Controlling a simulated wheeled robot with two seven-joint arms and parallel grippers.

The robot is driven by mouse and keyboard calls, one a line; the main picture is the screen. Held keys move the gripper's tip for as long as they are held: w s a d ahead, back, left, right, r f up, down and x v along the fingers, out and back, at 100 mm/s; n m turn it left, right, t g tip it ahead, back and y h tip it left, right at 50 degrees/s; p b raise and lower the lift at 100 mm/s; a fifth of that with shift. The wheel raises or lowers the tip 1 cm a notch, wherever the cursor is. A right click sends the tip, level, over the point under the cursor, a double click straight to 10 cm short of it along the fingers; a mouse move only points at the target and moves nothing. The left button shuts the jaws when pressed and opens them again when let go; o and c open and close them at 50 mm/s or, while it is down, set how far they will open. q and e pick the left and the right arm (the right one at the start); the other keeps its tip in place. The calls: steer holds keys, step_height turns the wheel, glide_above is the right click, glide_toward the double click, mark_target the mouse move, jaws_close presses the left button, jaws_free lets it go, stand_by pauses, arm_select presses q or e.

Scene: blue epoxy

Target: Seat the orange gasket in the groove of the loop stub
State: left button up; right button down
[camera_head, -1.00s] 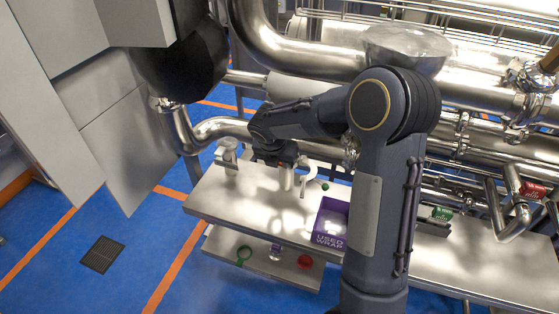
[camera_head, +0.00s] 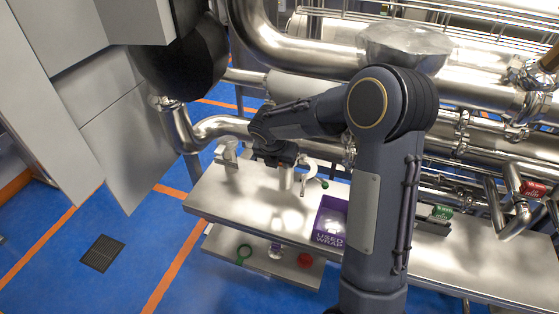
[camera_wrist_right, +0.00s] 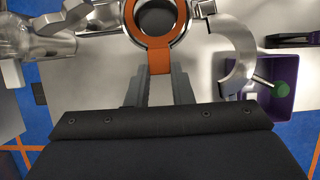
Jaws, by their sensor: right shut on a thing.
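The orange gasket (camera_wrist_right: 158,58) is a flat ring with a tab. My right gripper (camera_wrist_right: 164,85) is shut on the tab, at the front of the stub. The ring lies in line with the round mouth of the steel loop stub (camera_wrist_right: 184,24), with some of the metal rim showing outside it. I cannot tell whether the ring rests in the groove or is just above it. In the head view, my right gripper (camera_head: 284,162) is over the upright stub (camera_head: 286,180) on the steel bench, and the gasket is hidden there. My left gripper is out of view.
An open C-shaped clamp (camera_head: 307,178) with a green knob stands close right of the stub. A purple USED WRAP bin (camera_head: 330,238) is further right. Another fitting (camera_head: 228,153) stands left. Pipes run behind. The bench's (camera_head: 235,205) front left is clear.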

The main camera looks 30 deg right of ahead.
steer(key=shift+f+b, duration=0.55)
steer(key=shift+f, duration=0.45)
steer(key=c, duration=1.2)
jaws_free()
steer(key=shift+r, duration=0.1)
steer(key=p+v, duration=0.3)
steer(key=v, duration=0.2)
steer(key=shift+p, duration=0.35)
steer(key=v, duration=0.7)
steer(key=shift+s+r+b, duration=0.1)
steer(key=shift+r+b, duration=0.2)
steer(key=shift+r, duration=0.1)
